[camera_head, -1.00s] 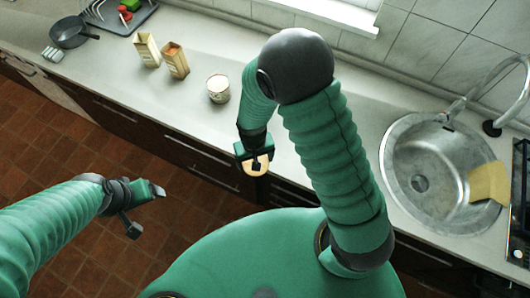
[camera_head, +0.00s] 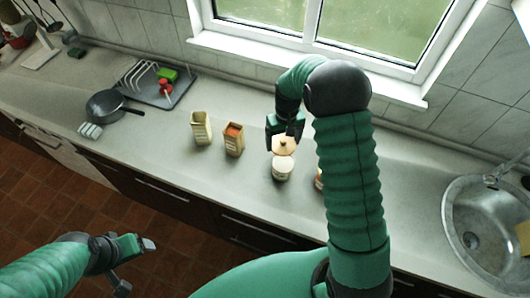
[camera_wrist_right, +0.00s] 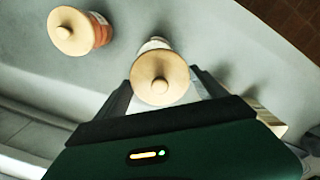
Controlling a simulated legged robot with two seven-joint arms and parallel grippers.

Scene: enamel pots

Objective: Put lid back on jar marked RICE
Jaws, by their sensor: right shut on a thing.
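My right gripper (camera_head: 285,128) is shut on a round pale wooden lid (camera_head: 284,145) with a small knob. In the right wrist view the lid (camera_wrist_right: 160,80) sits between the fingers. A white jar (camera_head: 282,170) stands upright on the counter just below the lid in the head view. The lid overlaps the jar's top, and I cannot tell whether they touch. In the wrist view the jar (camera_wrist_right: 154,45) is mostly hidden behind the lid. Its label is too small to read. My left gripper (camera_head: 136,266) is open and empty, low at the left, away from the counter.
A reddish jar (camera_wrist_right: 102,32) with a wooden lid stands close by; my right arm mostly hides it in the head view. Two open cartons (camera_head: 201,128) (camera_head: 234,140) stand left of the white jar. A pan (camera_head: 106,104), a dish rack (camera_head: 155,85) and a sink (camera_head: 480,225) lie farther out.

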